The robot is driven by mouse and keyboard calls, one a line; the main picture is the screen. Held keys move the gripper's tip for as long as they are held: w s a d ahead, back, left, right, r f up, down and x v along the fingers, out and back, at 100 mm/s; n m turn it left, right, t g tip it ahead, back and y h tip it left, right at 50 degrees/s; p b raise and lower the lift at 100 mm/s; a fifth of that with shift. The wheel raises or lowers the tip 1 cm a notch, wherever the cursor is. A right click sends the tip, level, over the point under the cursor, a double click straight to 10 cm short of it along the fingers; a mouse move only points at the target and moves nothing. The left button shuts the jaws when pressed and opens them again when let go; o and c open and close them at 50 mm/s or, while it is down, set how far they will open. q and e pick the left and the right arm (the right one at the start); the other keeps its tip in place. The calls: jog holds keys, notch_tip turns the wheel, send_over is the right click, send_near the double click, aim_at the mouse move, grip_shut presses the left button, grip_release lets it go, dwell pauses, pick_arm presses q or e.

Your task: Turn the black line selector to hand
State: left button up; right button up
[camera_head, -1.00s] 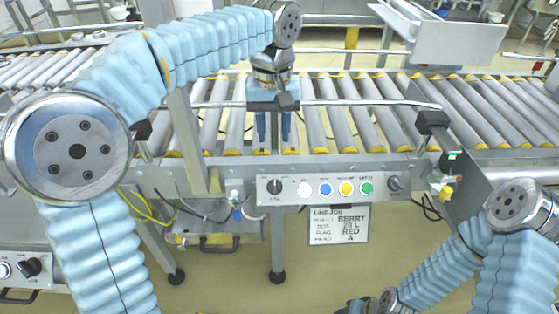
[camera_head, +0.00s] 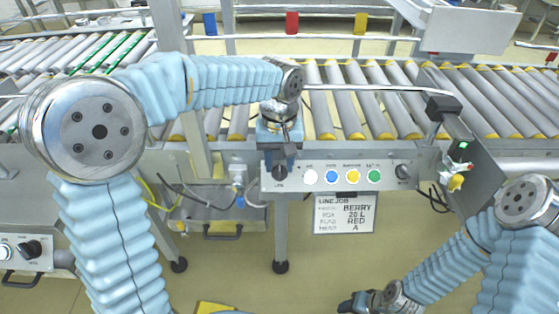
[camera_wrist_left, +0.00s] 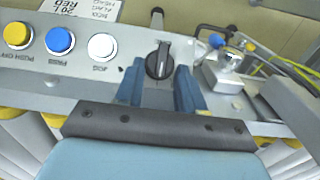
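The black line selector (camera_head: 279,172) is a round knob at the left end of the grey control panel (camera_head: 391,185). In the left wrist view the selector (camera_wrist_left: 159,61) has a pale pointer mark on its face. My left gripper (camera_head: 281,152) is right above the panel at this knob. In the left wrist view its blue fingers (camera_wrist_left: 160,88) are apart, with the knob just past and between their tips. I cannot tell whether they touch it. My right gripper (camera_head: 362,302) is low at the bottom edge, partly cut off, and its fingers are unclear.
White, blue, yellow and green buttons (camera_head: 332,176) sit right of the selector, then another black knob (camera_head: 403,171). A job sign (camera_head: 344,213) hangs below. The roller conveyor (camera_head: 348,100) lies behind. A second panel with a black knob (camera_head: 32,249) is at lower left.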

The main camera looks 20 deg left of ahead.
pick_arm(q)
jog(key=shift+c, duration=0.3)
grip_shut()
jog(key=shift+s, duration=0.1)
